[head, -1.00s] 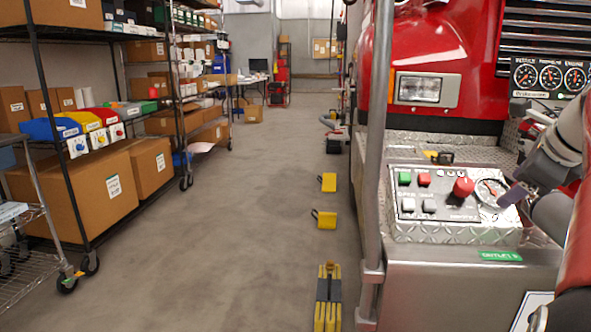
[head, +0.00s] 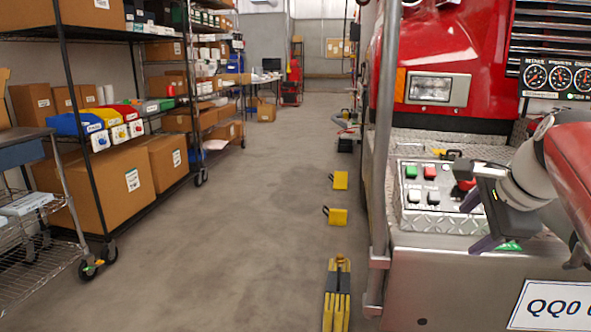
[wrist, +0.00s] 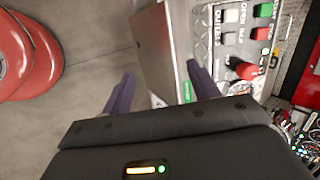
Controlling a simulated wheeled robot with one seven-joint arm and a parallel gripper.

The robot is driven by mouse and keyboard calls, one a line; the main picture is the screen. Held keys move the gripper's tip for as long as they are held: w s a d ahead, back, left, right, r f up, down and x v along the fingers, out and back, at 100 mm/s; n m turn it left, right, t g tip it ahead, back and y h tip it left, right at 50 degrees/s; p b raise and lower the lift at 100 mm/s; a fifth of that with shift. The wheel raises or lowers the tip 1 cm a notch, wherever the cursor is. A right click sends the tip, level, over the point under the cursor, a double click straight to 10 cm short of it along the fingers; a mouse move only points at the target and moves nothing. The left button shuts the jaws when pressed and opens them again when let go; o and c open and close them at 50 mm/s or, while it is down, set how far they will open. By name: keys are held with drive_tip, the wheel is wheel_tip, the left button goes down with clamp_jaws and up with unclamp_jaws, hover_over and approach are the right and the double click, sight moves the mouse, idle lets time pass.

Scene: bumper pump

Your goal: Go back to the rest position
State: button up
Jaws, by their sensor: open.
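My gripper (head: 477,222) is open and empty in the head view, in front of the right part of the pump control panel (head: 415,218). In the wrist view, its two dark purple fingers (wrist: 162,85) stand wide apart with nothing between them. The panel has a green button (head: 411,171), a red button (head: 430,172) and a red knob (head: 461,190), which my gripper partly covers. The wrist view also shows the red knob (wrist: 246,70), apart from the fingers. The panel's gauge is hidden behind my arm in the head view.
A vertical grey pole (head: 381,130) stands left of the panel. Yellow blocks (head: 338,217) lie on the floor beside the red truck (head: 470,40). Shelves with boxes (head: 125,182) line the left. The grey aisle floor is open. Red round objects (wrist: 28,45) show in the wrist view.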

drive_tip(key=s+a+f+n+g, duration=0.1)
drive_tip(key=s+a+f+n, duration=1.2)
drive_tip(key=a+f+n, duration=0.4)
drive_tip(key=n, duration=0.2)
drive_tip(key=shift+a+f+n, duration=0.2)
drive_tip(key=shift+f+n, duration=0.1)
drive_tip(key=shift+n, duration=0.1)
idle(2.7)
